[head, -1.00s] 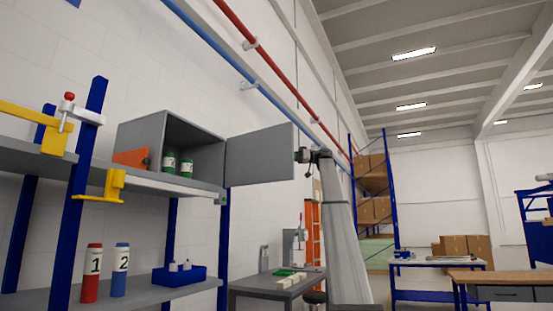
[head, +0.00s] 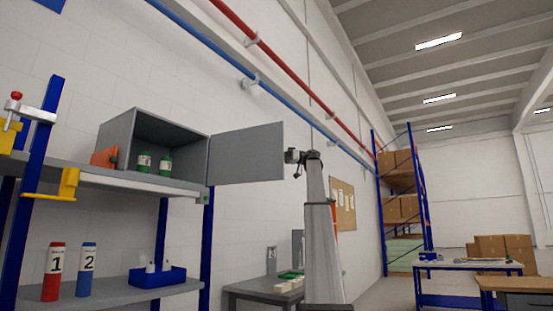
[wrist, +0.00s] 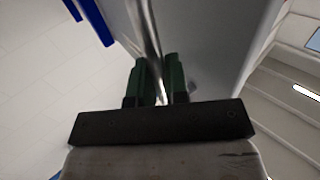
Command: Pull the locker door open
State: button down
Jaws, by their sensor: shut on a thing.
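The grey locker (head: 168,128) stands on the upper shelf at the left, its front open to view. Its locker door (head: 247,155) is swung out wide to the right of the opening. My gripper (head: 294,156) is at the door's far right edge, at the top of my raised arm. In the wrist view my gripper's two green-padded fingers (wrist: 155,85) are shut on a thin metal bar, the door handle (wrist: 147,35), in front of the grey door panel (wrist: 200,40). Where the fingers touch the handle is partly hidden.
The lower shelf holds a red bottle (head: 53,272), a blue bottle (head: 87,270) and a blue bin (head: 157,277). A grey bench (head: 265,291) stands below, beside my arm.

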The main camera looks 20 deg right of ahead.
jog(key=shift+w, duration=0.1)
jog(key=c, duration=1.2)
grip_release()
jog(key=shift+a, duration=0.15)
jog(key=shift+o, duration=0.2)
jog(key=v, duration=1.1)
